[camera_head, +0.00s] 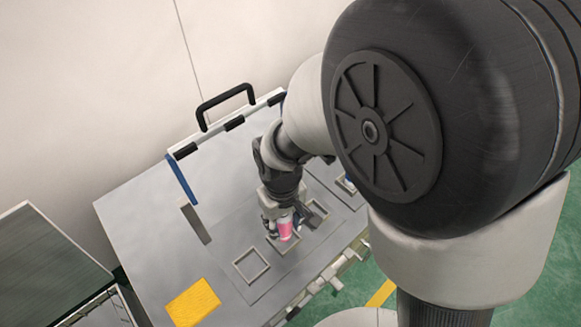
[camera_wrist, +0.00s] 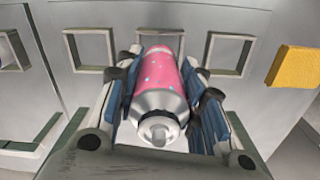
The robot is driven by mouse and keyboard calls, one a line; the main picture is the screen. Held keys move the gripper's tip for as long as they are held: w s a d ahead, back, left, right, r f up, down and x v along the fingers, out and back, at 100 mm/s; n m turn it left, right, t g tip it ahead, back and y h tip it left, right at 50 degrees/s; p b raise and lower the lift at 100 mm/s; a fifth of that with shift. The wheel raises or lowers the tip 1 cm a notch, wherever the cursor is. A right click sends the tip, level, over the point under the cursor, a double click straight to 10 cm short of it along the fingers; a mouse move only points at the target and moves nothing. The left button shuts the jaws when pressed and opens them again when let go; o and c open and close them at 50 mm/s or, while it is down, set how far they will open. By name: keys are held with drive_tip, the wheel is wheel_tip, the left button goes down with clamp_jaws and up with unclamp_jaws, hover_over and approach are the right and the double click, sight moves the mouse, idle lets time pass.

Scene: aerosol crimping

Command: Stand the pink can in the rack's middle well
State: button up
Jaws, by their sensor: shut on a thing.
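The pink can (camera_wrist: 160,72) has pale dots, a silver shoulder and a small nozzle that faces the wrist camera. My gripper (camera_wrist: 160,105) is shut on it, with blue-padded fingers on both sides. In the head view, the pink can (camera_head: 285,230) hangs below my gripper (camera_head: 284,222), over the middle well (camera_head: 292,245). In the wrist view, the can's far end overlaps the middle well (camera_wrist: 160,35), a square frame. The can hides part of this well, and I cannot tell whether its base is inside or above it.
Empty square wells lie either side, left (camera_wrist: 90,47) and right (camera_wrist: 229,53) in the wrist view. A yellow pad (camera_head: 193,302) lies near the table's front left. A blue-and-white thing (camera_head: 349,184) sits in another frame at the right. A black handle (camera_head: 224,98) stands at the back.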

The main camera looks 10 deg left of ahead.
sight(284, 230)
drive_tip(key=shift+f+b, duration=0.6)
drive_tip(key=shift+f, duration=1.35)
drive_tip(key=shift+f, duration=0.1)
drive_tip(key=o, duration=1.1)
wheel_tip(284, 230, up, 12)
drive_tip(key=p, duration=0.4)
drive_tip(key=shift+d+r, duration=0.2)
drive_tip(key=shift+r, duration=0.2)
drive_tip(key=s+d+r+m+t, duration=0.1)
drive_tip(key=s+d+r+m, duration=0.1)
drive_tip(key=d, duration=0.4)
drive_tip(key=s+d+r+m+t, duration=0.2)
drive_tip(key=s+d+r+m, duration=0.1)
drive_tip(key=d+r, duration=0.4)
drive_tip(key=s+d+r+m+t, duration=0.1)
drive_tip(key=s+d+r+m, duration=0.1)
drive_tip(key=s+d+r, duration=0.2)
drive_tip(key=shift+s+d+r+m+t, duration=0.1)
drive_tip(key=shift+d+r, duration=0.15)
drive_tip(key=shift+d, duration=0.25)
drive_tip(key=shift+w+d+r+m+t, duration=0.1)
drive_tip(key=shift+d+r, duration=0.1)
drive_tip(key=shift+d, duration=0.25)
drive_tip(key=shift+s+d+r+m+t, duration=0.1)
drive_tip(key=shift+d+r, duration=0.15)
drive_tip(key=shift+d, duration=0.25)
